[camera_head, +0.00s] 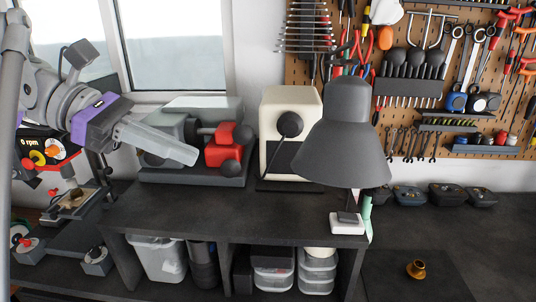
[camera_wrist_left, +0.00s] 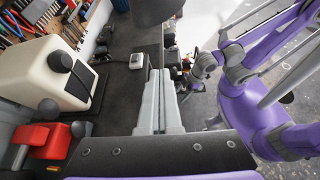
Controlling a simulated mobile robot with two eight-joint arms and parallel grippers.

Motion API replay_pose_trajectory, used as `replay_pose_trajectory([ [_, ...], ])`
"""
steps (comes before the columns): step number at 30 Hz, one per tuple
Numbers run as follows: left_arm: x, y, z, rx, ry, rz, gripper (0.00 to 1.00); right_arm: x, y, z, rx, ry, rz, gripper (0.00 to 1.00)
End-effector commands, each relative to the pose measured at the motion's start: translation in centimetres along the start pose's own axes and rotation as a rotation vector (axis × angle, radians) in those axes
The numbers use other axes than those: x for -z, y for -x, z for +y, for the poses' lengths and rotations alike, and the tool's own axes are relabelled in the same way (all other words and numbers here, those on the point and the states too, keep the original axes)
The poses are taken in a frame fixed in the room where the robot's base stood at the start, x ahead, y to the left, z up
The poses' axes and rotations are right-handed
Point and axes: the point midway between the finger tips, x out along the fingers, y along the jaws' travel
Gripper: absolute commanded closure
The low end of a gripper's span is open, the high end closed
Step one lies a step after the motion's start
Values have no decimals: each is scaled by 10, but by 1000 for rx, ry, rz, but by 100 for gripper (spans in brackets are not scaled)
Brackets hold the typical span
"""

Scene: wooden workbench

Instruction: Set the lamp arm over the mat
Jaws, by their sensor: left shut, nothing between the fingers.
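The grey lamp (camera_head: 345,140) stands at the right end of the raised bench shelf, its wide shade tilted down over a small white block with a dark top (camera_head: 347,222). Part of the dark shade shows at the top of the left wrist view (camera_wrist_left: 156,10). The dark mat (camera_head: 395,287) lies on the lower bench top at the bottom right, with a small brass piece (camera_head: 416,269) on it. The shade is up and to the left of the mat in the head view. My left gripper (camera_head: 192,156) is shut and empty, left of the lamp and apart from it. My right gripper is not seen.
A cream machine (camera_head: 303,105) and a grey-and-red machine (camera_head: 222,148) stand along the back of the shelf. Tools hang on the pegboard (camera_head: 440,75). Several dark cases (camera_head: 447,194) line the back right. The shelf's front (camera_head: 190,210) is clear.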

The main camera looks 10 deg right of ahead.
Motion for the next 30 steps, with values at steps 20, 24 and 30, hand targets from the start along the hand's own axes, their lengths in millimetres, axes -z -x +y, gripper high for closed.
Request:
replay_pose_trajectory([
  [20, -47, -64, -9, 52, 107, -131, 100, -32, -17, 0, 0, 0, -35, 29],
  [24, -51, -91, -10, 50, 106, -130, 100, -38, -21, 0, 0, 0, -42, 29],
  [30, -55, -115, -10, 46, 104, -129, 100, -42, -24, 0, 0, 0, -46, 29],
])
